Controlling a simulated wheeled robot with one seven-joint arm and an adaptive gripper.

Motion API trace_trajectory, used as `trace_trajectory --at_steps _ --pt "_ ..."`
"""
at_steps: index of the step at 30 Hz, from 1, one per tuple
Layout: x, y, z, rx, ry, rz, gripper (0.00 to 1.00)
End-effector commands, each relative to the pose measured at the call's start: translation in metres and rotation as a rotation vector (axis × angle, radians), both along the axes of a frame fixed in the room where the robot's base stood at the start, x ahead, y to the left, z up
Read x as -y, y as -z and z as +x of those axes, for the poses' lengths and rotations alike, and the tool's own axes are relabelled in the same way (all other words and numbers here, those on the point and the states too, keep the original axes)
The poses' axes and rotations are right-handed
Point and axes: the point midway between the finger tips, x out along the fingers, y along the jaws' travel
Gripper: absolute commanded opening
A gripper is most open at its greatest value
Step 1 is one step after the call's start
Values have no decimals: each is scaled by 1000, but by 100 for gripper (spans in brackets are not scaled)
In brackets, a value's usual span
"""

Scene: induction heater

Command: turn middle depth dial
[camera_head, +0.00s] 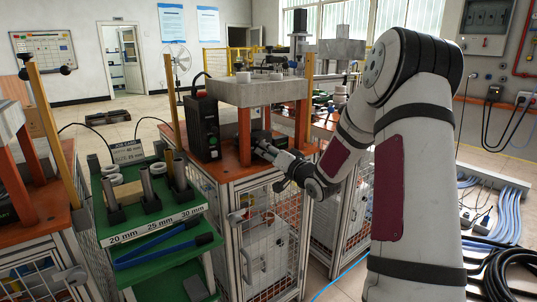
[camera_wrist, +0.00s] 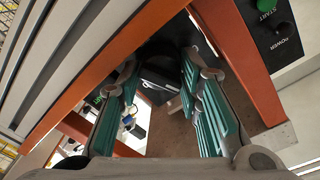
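My gripper (camera_head: 266,148) reaches in between the orange posts of the middle station, under its thick grey top block. In the wrist view my gripper (camera_wrist: 163,85) has its two green-padded fingers spread apart with nothing held between them. A dark, rounded part (camera_wrist: 165,62) with a grey block below it lies ahead, between the fingertips; it may be the middle depth dial, but shadow hides its details. I cannot tell whether a finger touches it. In the head view the dial is hidden behind my gripper and the post.
A black control box (camera_head: 202,128) stands left of the gripper; its panel with a green START button (camera_wrist: 266,5) shows at the wrist view's upper right. Orange posts (camera_wrist: 235,60) close in on the gripper.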

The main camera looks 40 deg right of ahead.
Motion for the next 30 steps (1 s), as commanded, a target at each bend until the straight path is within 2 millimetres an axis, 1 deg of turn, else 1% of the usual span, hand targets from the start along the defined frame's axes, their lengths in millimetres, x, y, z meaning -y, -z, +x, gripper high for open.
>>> trace_trajectory --at_steps 8,14,20,30 --pt "-1 -1 0 2 -1 -13 5" --pt "-1 0 1 5 -2 -86 5" --pt "-2 1 1 11 -3 -227 5" --pt "-2 2 1 22 -3 -515 5"
